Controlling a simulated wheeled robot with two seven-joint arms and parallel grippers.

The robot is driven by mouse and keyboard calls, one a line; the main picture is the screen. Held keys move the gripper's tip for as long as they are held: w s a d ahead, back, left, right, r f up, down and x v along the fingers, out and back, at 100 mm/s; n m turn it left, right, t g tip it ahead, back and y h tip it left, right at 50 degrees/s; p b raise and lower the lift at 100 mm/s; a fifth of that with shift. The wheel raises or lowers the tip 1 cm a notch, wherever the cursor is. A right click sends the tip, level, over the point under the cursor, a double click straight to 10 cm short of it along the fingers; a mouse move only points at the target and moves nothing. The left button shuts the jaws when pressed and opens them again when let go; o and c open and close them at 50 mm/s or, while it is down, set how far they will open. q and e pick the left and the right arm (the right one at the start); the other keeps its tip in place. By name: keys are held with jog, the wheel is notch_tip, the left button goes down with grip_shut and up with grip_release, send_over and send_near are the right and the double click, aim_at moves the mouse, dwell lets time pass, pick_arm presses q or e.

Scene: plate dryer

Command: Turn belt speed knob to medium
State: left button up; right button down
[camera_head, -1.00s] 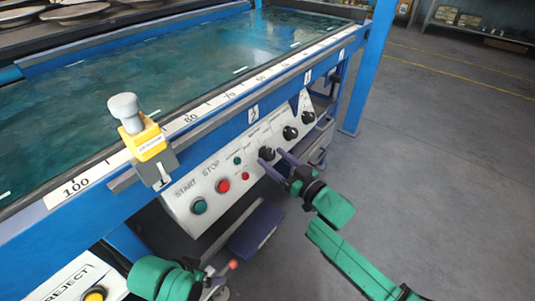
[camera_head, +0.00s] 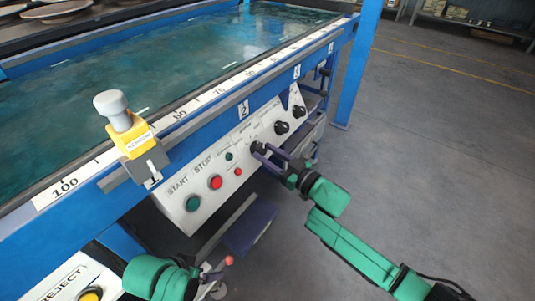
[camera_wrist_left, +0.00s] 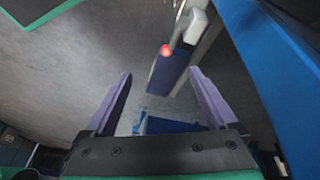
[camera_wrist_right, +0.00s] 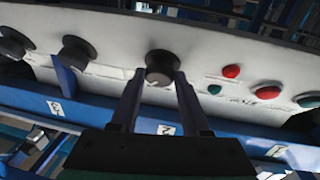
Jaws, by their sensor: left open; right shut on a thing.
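The sloped control panel (camera_head: 220,192) on the side of the machine carries three black knobs. My right gripper (camera_head: 267,153) is at the knob (camera_head: 257,147) closest to the red STOP button (camera_head: 215,183). In the right wrist view its fingers are shut on this knob (camera_wrist_right: 161,66), one on each side. The other two knobs, the middle one (camera_wrist_right: 76,52) and the far one (camera_wrist_right: 14,42), are untouched. The small panel print is too blurred to read, and I cannot tell the knob's setting. My left gripper (camera_wrist_left: 160,76) is open and empty, away from the panel.
A green START button (camera_head: 193,203) is on the panel. A yellow block with a grey knob (camera_head: 131,135) sits on the blue machine rail above. A REJECT panel (camera_head: 72,285) is at the lower left. The grey floor (camera_head: 430,150) at right is clear.

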jog(key=shift+w+d+n+g+y, duration=0.15)
jog(key=shift+n+g+y, duration=0.3)
jog(key=shift+n, duration=0.65)
jog(key=shift+w+n+g+y+b, duration=0.1)
jog(key=shift+n+g+y+b, duration=0.3)
jog(key=shift+n, duration=0.7)
jog(key=n+g+y, duration=0.1)
jog(key=n+g, duration=0.1)
jog(key=n, duration=0.1)
jog(key=shift+w+d, duration=0.1)
jog(key=shift+d, duration=0.05)
pick_arm(q)
jog(key=shift+w+d+f+t+h+b, duration=0.15)
jog(key=shift+w+d+f+t+h, duration=0.1)
jog(key=shift+w+d+f+t, duration=0.3)
jog(key=shift+w+d+f+t+h+b, duration=0.2)
jog(key=shift+d+f+h, duration=0.15)
jog(key=shift+d, duration=0.45)
jog(key=shift+w+d+f+t+h+b, duration=0.1)
jog(key=shift+w+d+f+t+h, duration=0.1)
jog(key=shift+w+d+f+t, duration=0.3)
pick_arm(e)
jog(key=shift+w+n+g, duration=0.1)
jog(key=shift+n+g, duration=0.55)
jog(key=shift+n, duration=0.65)
pick_arm(q)
jog(key=shift+d, duration=0.2)
pick_arm(e)
jog(key=shift+c, duration=1.9)
grip_release()
